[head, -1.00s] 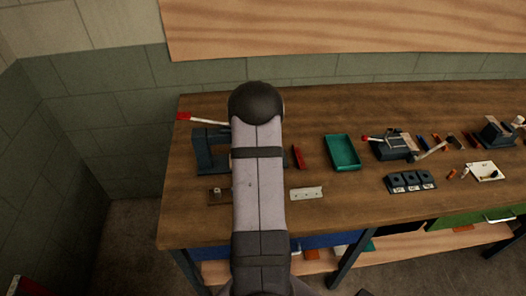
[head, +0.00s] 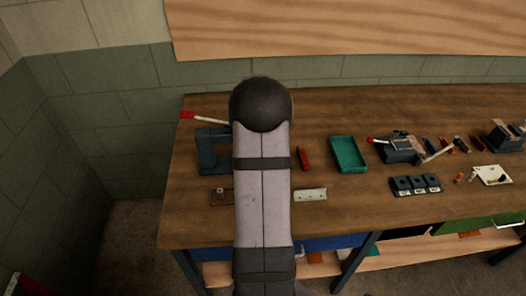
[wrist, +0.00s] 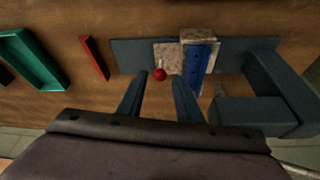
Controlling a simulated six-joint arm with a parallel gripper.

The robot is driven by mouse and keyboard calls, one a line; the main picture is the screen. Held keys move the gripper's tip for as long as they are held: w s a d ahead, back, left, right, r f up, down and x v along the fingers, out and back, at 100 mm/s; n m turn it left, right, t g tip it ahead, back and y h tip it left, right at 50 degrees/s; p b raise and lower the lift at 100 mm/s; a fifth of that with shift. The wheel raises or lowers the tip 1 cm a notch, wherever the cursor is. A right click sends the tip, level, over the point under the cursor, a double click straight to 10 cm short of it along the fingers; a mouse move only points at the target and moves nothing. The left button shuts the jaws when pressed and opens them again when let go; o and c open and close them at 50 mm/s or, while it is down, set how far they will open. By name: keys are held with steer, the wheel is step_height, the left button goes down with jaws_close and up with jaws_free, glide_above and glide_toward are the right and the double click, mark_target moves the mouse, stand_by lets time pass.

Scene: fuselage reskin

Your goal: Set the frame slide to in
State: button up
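A dark blue-grey frame (head: 212,160) stands at the left of the bench in the head view, partly hidden behind my arm. In the wrist view its heavy arm (wrist: 275,88) is at the right, beside a flat dark base plate (wrist: 128,55). On the plate are a mottled pale piece (wrist: 168,57) with a small red knob (wrist: 160,74) and a blue block (wrist: 197,58). I cannot tell which part is the slide or how it is set. My gripper (wrist: 157,82) is open; its two fingers are apart, with the knob showing between and just beyond their tips. Contact cannot be seen.
A red bar (wrist: 94,58) and a green tray (wrist: 32,58) lie to the left in the wrist view. A red-tipped lever (head: 203,118) sticks out behind the frame. A pale plate (head: 310,195) lies near the bench's front, with bare wood around it.

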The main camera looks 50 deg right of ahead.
steer(key=shift+v, duration=1.2)
